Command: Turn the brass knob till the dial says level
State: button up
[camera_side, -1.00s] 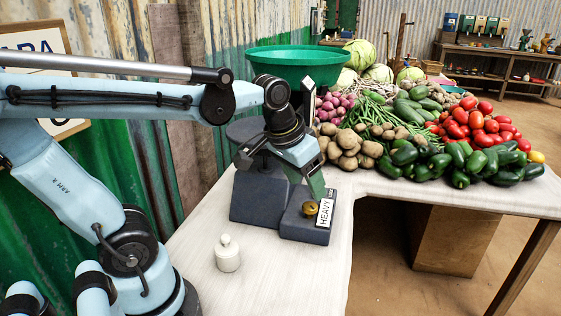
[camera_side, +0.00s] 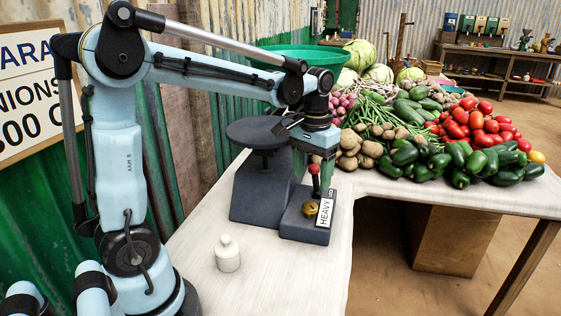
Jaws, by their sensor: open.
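The brass knob (camera_side: 310,209) sits on top of the low front block of the dark grey balance (camera_side: 262,197). Beside it is a white dial card (camera_side: 324,212) that reads HEAVY. My gripper (camera_side: 314,178) points down above and slightly behind the knob, open and clear of it. A lever with a red ball top (camera_side: 315,168) stands upright between the jaws in the picture. I cannot tell whether the jaws are around it or in front of or behind it.
The round dark pan (camera_side: 255,133) of the balance is left of my gripper. A white weight (camera_side: 227,254) stands at the front left. Vegetables (camera_side: 440,140) fill the table to the right, and a green bowl (camera_side: 335,58) is behind.

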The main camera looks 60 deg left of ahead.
aim_at(310, 205)
jog(key=shift+f, duration=4)
jog(key=c, duration=1.1)
